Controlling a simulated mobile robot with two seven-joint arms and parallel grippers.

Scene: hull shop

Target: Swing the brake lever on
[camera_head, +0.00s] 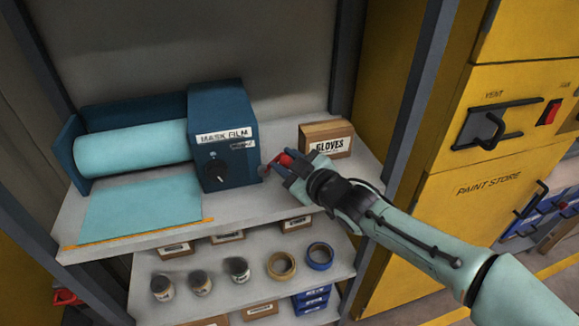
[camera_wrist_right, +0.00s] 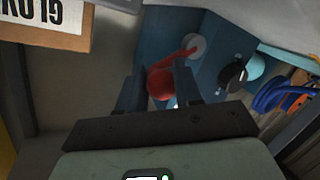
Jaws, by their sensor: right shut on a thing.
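The brake lever (camera_head: 284,160) is red with a round knob and sits at the right side of the blue mask film dispenser (camera_head: 226,162). In the right wrist view the lever's red knob (camera_wrist_right: 160,84) lies between my fingers, and its arm runs up to a grey round pivot on the blue side wall. My right gripper (camera_head: 286,165) is shut on the knob; it also shows in the wrist view (camera_wrist_right: 160,95). A roll of light blue film (camera_head: 132,150) lies in the dispenser, with a sheet (camera_head: 140,210) drawn out in front. My left gripper is not in view.
A gloves box (camera_head: 326,140) stands on the shelf just behind my right gripper. A black knob (camera_head: 215,170) is on the dispenser's front. Cans (camera_head: 200,283) and tape rolls (camera_head: 281,265) stand on the lower shelf. The yellow paint store cabinet (camera_head: 490,215) is at the right.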

